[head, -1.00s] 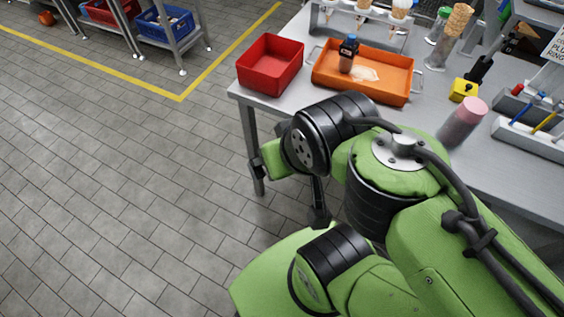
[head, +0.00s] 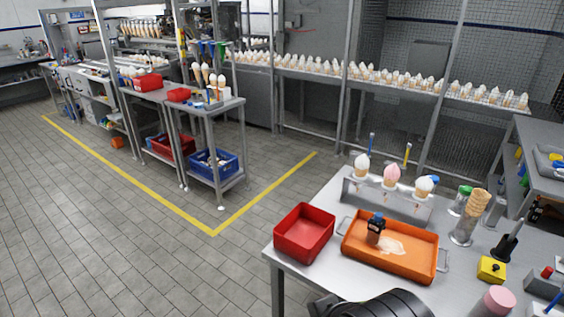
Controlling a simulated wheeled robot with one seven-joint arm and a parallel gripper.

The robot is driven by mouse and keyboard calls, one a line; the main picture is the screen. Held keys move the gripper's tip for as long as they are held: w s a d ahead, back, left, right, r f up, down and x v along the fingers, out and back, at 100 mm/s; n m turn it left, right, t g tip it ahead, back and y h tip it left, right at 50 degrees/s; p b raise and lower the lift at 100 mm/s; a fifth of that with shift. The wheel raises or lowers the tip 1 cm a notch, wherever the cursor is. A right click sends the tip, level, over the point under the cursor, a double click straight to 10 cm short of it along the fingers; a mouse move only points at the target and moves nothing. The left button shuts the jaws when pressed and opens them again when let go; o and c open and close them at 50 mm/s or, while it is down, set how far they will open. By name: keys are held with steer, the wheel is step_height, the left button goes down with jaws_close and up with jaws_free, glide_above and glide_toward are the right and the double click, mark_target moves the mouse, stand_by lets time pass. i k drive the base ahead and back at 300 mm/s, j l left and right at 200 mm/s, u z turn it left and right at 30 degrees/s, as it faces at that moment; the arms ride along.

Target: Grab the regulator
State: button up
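No thing in view is plainly marked as the regulator, and I cannot tell for sure which one it is. A small dark piece with a black top (head: 376,226) stands upright in the orange tray (head: 358,256), beside a pale spill. A yellow block with a black knob (head: 491,269) sits on the table to the right of the tray. My gripper is not in view; only a black part of my arm shows at the bottom edge, in front of the table.
A red bin (head: 303,232) stands left of the tray on the grey table. A rack (head: 388,200) with several ice cream cones is behind it. A clear holder with stacked cones (head: 465,228) and a pink-topped cylinder (head: 495,301) are on the right.

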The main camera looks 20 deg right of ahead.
mark_target(375, 229)
steer(key=z, duration=1.35)
steer(key=i+l+u, duration=0.15)
steer(key=u, duration=0.3)
steer(key=l+u, duration=0.3)
steer(key=u, duration=0.15)
steer(key=i+l+u, duration=0.1)
steer(key=l+u, duration=0.55)
steer(key=u, duration=0.25)
